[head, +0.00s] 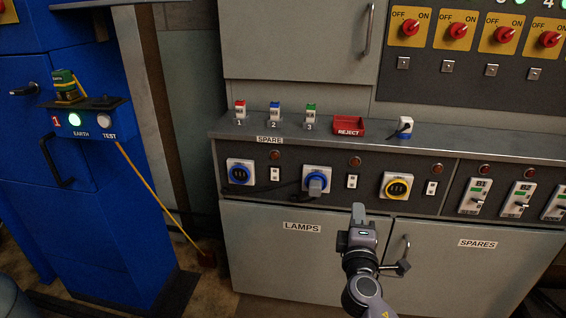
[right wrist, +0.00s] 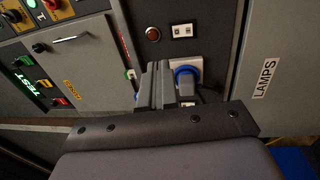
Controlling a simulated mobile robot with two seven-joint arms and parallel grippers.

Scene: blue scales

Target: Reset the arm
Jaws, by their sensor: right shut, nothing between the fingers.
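My right arm comes up from the bottom of the head view. Its gripper (head: 358,212) is shut and empty, in front of the grey cabinet, just below the row of sockets. It points up toward the gap between the middle socket (head: 316,180) and the yellow socket (head: 397,186). In the right wrist view the shut fingers (right wrist: 157,82) stand beside a blue-ringed socket (right wrist: 187,76). A plug sits in the middle socket, with a dark cable running left from it. My left gripper does not show.
On the ledge stand small red, blue and green fuses (head: 274,112), a red reject tray (head: 349,125) and a loose white-and-blue plug (head: 405,128). A blue cabinet (head: 120,190) stands at left. Cabinet doors with handles lie behind my right arm.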

